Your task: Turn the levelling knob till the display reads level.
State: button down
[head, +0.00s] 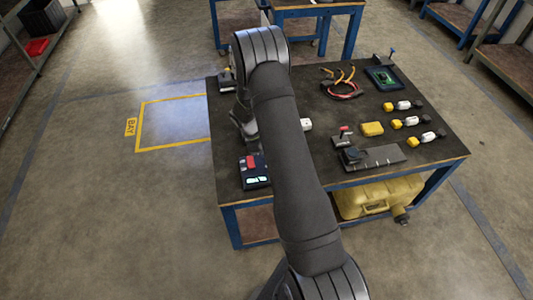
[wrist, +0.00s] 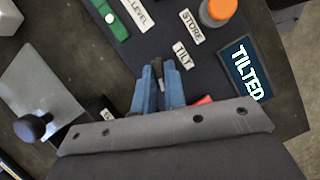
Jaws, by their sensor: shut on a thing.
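In the wrist view, the display (wrist: 245,70) on the right reads TILTED in pale letters on dark blue. My gripper (wrist: 158,76) has blue fingers and is shut on a small dark piece, the levelling knob (wrist: 157,66), which shows only as a narrow strip between the fingertips. The rest of the knob is hidden by the fingers. A TILT label (wrist: 182,55) lies just right of the fingertips. In the head view my arm covers the gripper and the knob. A dark control box (head: 255,172) with a red part and pale lit windows sits at the bench's front left.
A dark ball knob (wrist: 33,127) stands at left.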

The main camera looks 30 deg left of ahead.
jog(key=shift+m+g, duration=0.4)
jog(key=shift+m, duration=0.7)
jog(key=c, duration=1.5)
grip_release()
jog(key=v, duration=1.7)
jog(key=shift+w+a+r, duration=0.1)
jog(key=shift+a+r, duration=0.05)
jog(key=shift+a, duration=0.25)
jog(key=x, duration=1.7)
jog(key=shift+d, duration=0.4)
